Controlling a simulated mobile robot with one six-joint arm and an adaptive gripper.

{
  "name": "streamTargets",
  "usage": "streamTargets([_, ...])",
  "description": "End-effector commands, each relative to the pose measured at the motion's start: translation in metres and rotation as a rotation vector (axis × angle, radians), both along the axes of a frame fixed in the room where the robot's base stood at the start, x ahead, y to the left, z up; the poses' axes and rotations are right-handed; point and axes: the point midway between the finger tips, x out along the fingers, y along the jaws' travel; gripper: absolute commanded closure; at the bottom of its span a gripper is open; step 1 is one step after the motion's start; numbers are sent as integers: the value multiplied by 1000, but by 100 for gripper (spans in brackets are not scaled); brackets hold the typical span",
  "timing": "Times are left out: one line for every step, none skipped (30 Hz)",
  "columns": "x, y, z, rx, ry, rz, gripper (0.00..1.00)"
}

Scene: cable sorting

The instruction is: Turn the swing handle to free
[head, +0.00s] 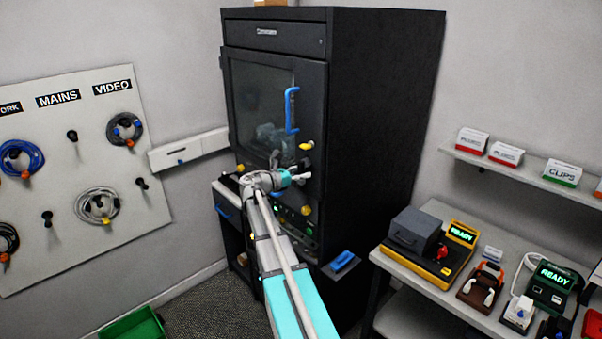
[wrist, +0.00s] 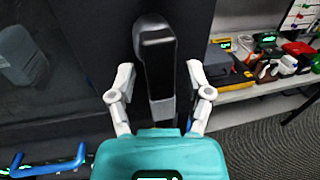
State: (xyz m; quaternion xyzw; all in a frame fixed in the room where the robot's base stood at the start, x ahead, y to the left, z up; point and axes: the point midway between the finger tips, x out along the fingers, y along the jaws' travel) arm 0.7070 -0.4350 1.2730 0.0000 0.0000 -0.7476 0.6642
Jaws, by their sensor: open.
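In the wrist view a swing handle (wrist: 155,55) stands upright on the dark cabinet front. It has a thick black upper end and a grey lower part. My gripper (wrist: 160,76) is open, with one pale finger on each side of the handle and visible gaps between. In the head view my gripper (head: 303,169) is at the front of the tall black cabinet (head: 385,110), below the glass door's blue handle (head: 291,110). The swing handle is hard to make out there, partly hidden by my gripper.
Yellow knobs (head: 306,146) sit on the cabinet front close to my gripper. A table (head: 420,278) with several devices stands at the right. A board of hanging cables (head: 75,165) is at the left. A green bin (head: 133,325) is on the floor.

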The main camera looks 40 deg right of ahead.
Motion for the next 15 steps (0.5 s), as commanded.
streamTargets([0,0,0,0,0,0,35])
streamTargets([0,0,0,0,0,0,35])
streamTargets([0,0,0,0,0,0,35])
streamTargets([0,0,0,0,0,0,39])
streamTargets([0,0,0,0,0,0,44])
streamTargets([0,0,0,0,0,0,52])
streamTargets([0,0,0,0,0,0,57])
streamTargets([0,0,0,0,0,0,63])
streamTargets([0,0,0,0,0,0,70])
streamTargets([0,0,0,0,0,0,76])
streamTargets([0,0,0,0,0,0,81])
streamTargets([0,0,0,0,0,0,89])
streamTargets([0,0,0,0,0,0,94])
streamTargets([0,0,0,0,0,0,100])
streamTargets([0,0,0,0,0,0,100])
